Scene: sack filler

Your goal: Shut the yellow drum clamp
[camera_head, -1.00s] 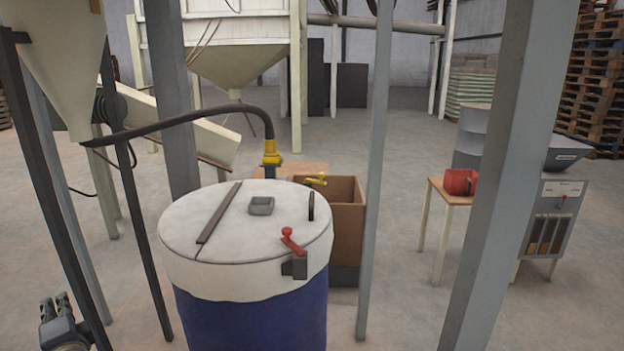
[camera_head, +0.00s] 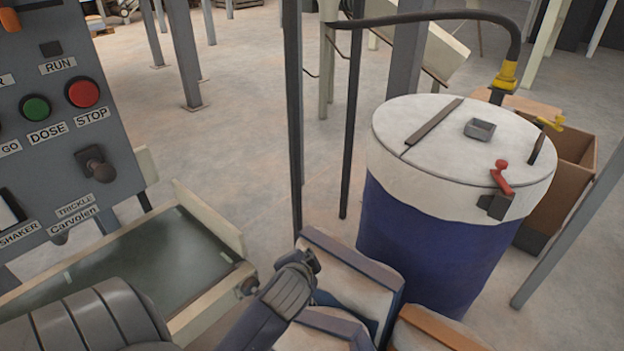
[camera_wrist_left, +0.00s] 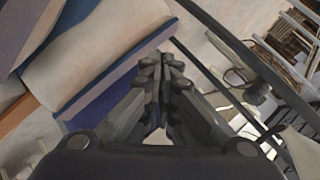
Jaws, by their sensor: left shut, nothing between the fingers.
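The drum (camera_head: 430,240) is blue with a white lid (camera_head: 420,130), at the right of the head view. A yellow lever (camera_head: 550,124) shows at the lid's far right edge; its base is hidden, and I cannot tell its exact position. A red lever clamp (camera_head: 501,178) with a dark bracket is on the near right rim. My left gripper (camera_head: 308,262) is left of the drum, below lid height in the picture and apart from both levers. It is shut and empty; its closed fingers show in the left wrist view (camera_wrist_left: 165,62). My right gripper is not in view.
Filled sacks (camera_head: 350,275) lie between my left gripper and the drum. A control panel (camera_head: 70,120) and a flat conveyor (camera_head: 150,265) are at left. Grey posts (camera_head: 295,110), a hose with a yellow coupling (camera_head: 507,75) and a cardboard box (camera_head: 568,180) surround the drum.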

